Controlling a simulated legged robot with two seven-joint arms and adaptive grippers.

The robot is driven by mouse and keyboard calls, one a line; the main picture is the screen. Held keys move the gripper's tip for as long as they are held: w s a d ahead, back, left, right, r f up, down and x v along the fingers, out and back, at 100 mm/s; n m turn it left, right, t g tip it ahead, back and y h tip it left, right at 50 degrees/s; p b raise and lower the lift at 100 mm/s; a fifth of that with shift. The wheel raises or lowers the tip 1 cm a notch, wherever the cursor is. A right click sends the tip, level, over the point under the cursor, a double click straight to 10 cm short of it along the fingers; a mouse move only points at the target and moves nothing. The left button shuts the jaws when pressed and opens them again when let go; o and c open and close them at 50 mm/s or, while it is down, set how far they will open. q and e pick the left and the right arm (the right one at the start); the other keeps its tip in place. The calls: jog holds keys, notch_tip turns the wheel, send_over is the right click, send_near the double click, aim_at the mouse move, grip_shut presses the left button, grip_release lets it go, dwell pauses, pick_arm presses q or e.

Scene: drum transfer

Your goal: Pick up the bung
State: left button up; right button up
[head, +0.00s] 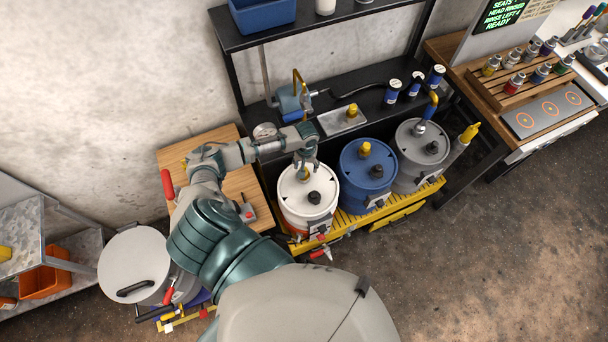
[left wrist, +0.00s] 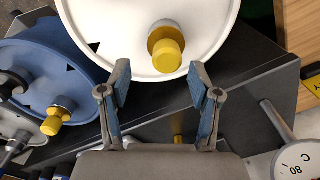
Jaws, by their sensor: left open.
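A yellow bung (left wrist: 167,52) stands in the lid of the white drum (left wrist: 110,25) in the left wrist view; part of it shows in the head view (head: 304,175) below my fingers. My left gripper (head: 306,163) is over the back part of the white drum's lid. In the left wrist view its two fingers (left wrist: 160,78) are spread wide with nothing between them, and the bung shows just beyond the gap, apart from both. Another yellow bung (head: 364,149) is on the blue drum (head: 360,185). One more yellow piece (head: 352,109) is on a grey tray. My right gripper is not in view.
A grey drum (head: 408,170) with a blue-and-yellow handled fitting stands right of the blue drum. The drums stand on a yellow-edged pallet (head: 402,213). A black shelf rack (head: 370,128) is behind them. A grey lidded drum (head: 130,262) is at left. Floor at right is clear.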

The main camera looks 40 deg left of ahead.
pick_arm(q)
jog(key=f, duration=0.3)
jog(key=a+f, duration=0.1)
jog(key=f, duration=0.1)
jog(key=shift+s, duration=0.2)
jog(key=shift+d, duration=0.15)
grip_shut()
jog(key=shift+r, duration=0.1)
